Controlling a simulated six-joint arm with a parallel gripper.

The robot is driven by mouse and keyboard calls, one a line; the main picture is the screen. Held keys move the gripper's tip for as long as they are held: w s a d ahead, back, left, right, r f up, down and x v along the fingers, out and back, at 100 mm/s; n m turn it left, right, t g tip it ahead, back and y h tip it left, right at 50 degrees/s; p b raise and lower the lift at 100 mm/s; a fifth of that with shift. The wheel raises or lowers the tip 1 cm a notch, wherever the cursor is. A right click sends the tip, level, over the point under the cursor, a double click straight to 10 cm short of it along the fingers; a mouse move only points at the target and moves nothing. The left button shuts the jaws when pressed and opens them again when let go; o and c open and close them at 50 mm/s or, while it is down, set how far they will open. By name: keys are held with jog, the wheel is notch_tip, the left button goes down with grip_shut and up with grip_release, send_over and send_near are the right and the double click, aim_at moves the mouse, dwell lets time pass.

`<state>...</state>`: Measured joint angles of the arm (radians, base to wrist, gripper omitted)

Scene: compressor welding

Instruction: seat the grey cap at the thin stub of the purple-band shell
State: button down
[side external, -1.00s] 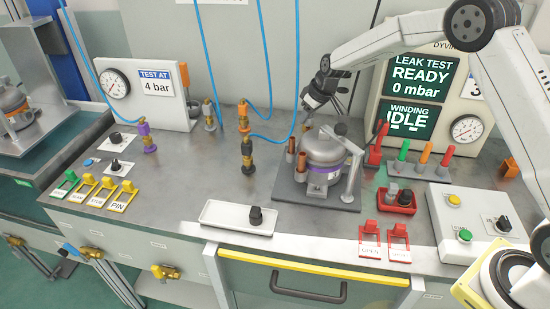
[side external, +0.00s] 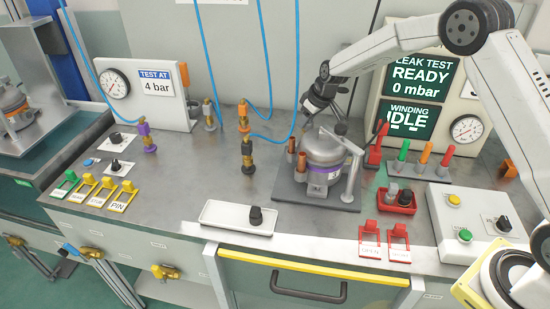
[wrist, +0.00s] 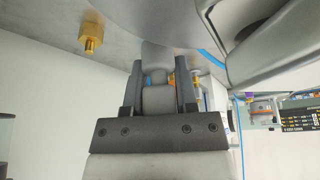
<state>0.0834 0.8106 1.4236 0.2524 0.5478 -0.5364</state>
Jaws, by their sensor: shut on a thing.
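The purple-band shell (side external: 323,151) stands upright on its dark plate, a grey dome with a purple band and copper-coloured stubs at its left. My gripper (side external: 312,110) is just above and behind the dome's top. In the wrist view my gripper (wrist: 159,75) has its two dark fingers either side of a small grey cylinder, which I take as the grey cap (wrist: 158,98). It is shut on it. A grey rounded surface fills the top of the wrist view, close beyond the fingertips. The thin stub cannot be made out, and whether the cap touches anything is unclear.
A grey clamp arm (side external: 351,178) stands at the shell's right front. A red tray (side external: 397,204) with small parts is to the right. A white tray (side external: 225,217) with a black part lies in front left. Blue hoses hang behind. A brass fitting (wrist: 90,36) shows in the wrist view.

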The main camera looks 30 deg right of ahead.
jog(key=shift+f, duration=0.5)
dwell(0.7)
jog(key=shift+c, duration=1.5)
grip_release()
jog(key=shift+r, duration=0.1)
jog(key=shift+v, duration=3.8)
jog(key=s+d+m+t+h, duration=0.2)
jog(key=d+m, duration=0.2)
jog(key=d, duration=0.1)
jog(key=s+a+f+g, duration=0.15)
jog(key=s+g, duration=0.45)
jog(key=s, duration=1.2)
jog(key=s+a+f+n+t, duration=0.1)
jog(key=s+a+f+t, duration=0.1)
jog(key=s+a, duration=0.5)
jog(key=shift+s+y, duration=0.4)
jog(key=shift+s, duration=0.7)
